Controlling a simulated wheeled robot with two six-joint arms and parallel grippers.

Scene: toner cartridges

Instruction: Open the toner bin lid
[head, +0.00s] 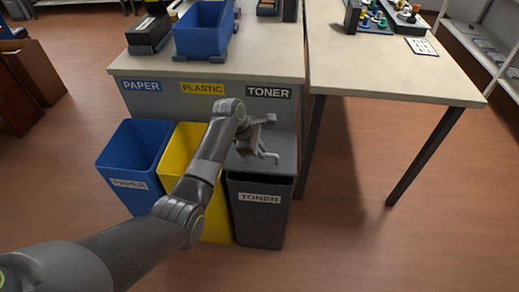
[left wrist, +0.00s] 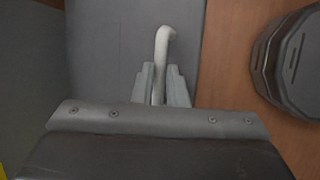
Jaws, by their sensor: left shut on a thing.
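The toner bin (head: 260,215) is a dark grey bin labelled TONER, standing at the right end of the row of bins. Its grey lid (head: 284,148) lies behind and below my left gripper (head: 258,152) in the head view. A dark strip shows under the lid's front edge; I cannot tell how far the lid is raised. In the left wrist view, my left gripper (left wrist: 161,78) is shut on the pale bent handle (left wrist: 164,42) of the grey lid (left wrist: 110,45). The fingers cover the handle's lower part. My right gripper is in neither view.
A yellow bin (head: 217,222) and a blue paper bin (head: 128,160) stand to the left. The counter (head: 270,60) with a blue tray (head: 203,30) is behind. A table (head: 400,75) stands at the right, with open floor (head: 350,225) below it.

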